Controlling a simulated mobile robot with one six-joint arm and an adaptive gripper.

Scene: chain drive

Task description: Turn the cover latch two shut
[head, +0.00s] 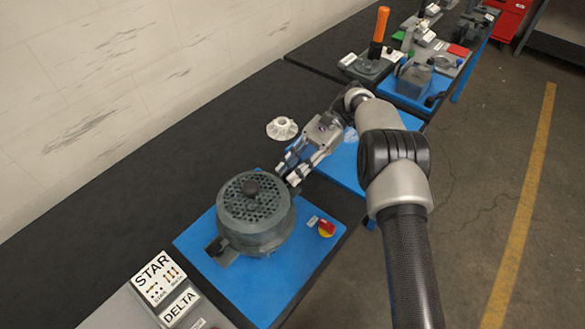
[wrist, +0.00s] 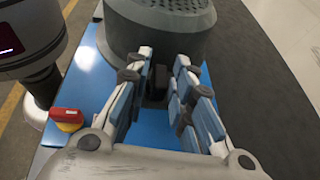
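A round grey housing (head: 257,238) with a perforated cover (head: 253,197) and a dark central knob stands on a blue plate (head: 268,284). A dark latch (head: 217,247) sticks out at its front left. My gripper (head: 288,174) is at the housing's far right side, fingertips close to its wall. In the wrist view my gripper (wrist: 163,62) is open, its fingers on either side of a dark latch-like piece (wrist: 158,82) at the foot of the housing (wrist: 160,32). I cannot tell whether the fingers touch it, or which latch is number two.
A red switch handle on a yellow base (head: 326,228) stands on the plate's right; it also shows in the wrist view (wrist: 66,115). A white flanged part (head: 282,128) lies on the dark bench behind. STAR and DELTA signs (head: 155,276) stand at front left.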

